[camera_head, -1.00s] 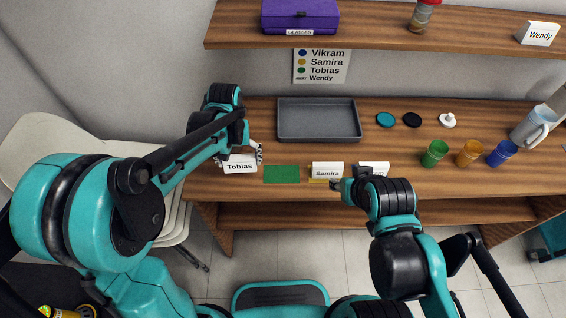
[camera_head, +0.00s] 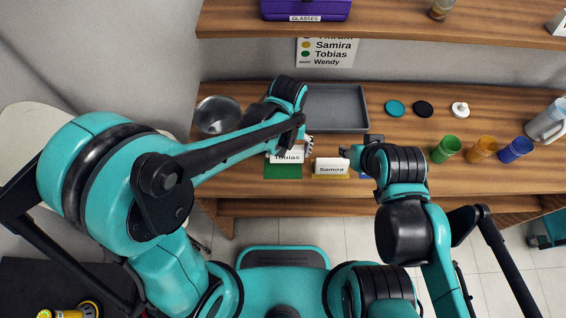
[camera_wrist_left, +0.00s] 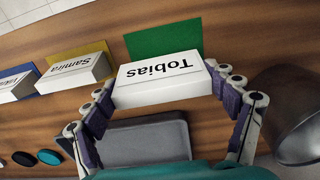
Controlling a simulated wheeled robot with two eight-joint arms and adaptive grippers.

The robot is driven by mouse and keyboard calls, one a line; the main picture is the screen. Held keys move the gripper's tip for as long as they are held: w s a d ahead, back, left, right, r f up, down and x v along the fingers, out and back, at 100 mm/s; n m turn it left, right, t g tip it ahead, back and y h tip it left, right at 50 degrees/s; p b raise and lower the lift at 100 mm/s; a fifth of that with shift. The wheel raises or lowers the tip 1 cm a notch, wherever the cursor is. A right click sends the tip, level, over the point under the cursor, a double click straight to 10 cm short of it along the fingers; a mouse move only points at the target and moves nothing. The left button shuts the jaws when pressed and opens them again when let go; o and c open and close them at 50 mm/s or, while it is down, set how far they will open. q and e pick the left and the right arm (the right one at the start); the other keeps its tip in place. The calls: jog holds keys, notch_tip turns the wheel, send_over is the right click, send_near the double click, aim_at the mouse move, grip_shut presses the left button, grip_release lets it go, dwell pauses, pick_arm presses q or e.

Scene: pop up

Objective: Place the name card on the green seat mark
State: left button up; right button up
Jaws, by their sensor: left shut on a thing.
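The white name card "Tobias" (camera_head: 287,157) is held in my left gripper (camera_head: 290,148); in the left wrist view the card (camera_wrist_left: 165,80) sits between both fingers (camera_wrist_left: 163,90). The green seat mark (camera_head: 283,172) lies on the table, and the card overlaps its far edge in the head view. In the left wrist view the green mark (camera_wrist_left: 165,38) shows beyond the card. I cannot tell whether the card touches the table. My arm hides part of the left gripper in the head view. My right gripper (camera_head: 349,154) is beside the Samira card, its jaws unclear.
The Samira card (camera_head: 330,168) stands on a yellow mark right of the green one. A third card on blue (camera_wrist_left: 18,85) is beyond it. A grey tray (camera_head: 338,108) and a metal container (camera_head: 217,115) are behind. Green (camera_head: 446,149), orange and blue cups stand right.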

aim_at(283, 162)
pick_arm(q)
jog(key=shift+s+a+f, duration=0.45)
jog(key=shift+s+a, duration=0.1)
jog(key=shift+f+b, duration=0.9)
jog(key=shift+f, duration=1.1)
jog(key=shift+f, duration=0.15)
jog(key=o, duration=0.7)
